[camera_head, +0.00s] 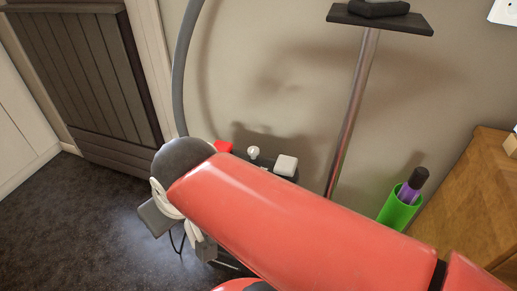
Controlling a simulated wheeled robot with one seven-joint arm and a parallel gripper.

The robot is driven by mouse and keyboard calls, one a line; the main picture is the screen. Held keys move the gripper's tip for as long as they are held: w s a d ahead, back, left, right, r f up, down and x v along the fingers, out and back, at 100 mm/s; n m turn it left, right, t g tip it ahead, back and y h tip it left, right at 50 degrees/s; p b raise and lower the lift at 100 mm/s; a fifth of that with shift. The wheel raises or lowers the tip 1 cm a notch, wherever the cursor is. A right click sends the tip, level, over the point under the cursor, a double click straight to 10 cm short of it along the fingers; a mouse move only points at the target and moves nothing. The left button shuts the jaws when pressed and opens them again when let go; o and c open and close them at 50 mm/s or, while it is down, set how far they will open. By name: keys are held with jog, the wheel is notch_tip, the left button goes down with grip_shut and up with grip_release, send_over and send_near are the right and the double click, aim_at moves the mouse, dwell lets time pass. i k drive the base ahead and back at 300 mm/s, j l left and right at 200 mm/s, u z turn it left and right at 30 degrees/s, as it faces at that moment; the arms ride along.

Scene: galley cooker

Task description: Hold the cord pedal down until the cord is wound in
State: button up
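A dark appliance body stands low against the wall, mostly hidden behind my red arm. On its top edge show a red part (223,146), a small white round knob (253,152) and a white square pad (285,165). I cannot tell which of them is the cord pedal. My arm crosses the foreground.
A grey hose (180,75) curves up the wall. A green cup (400,208) with a purple, dark-topped item stands by a wooden cabinet (465,200) at the right. Dark floor (65,225) is clear at the left.

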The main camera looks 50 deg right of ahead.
aim_at(285, 166)
jog(key=z, duration=1.7)
jog(key=k+l, duration=0.1)
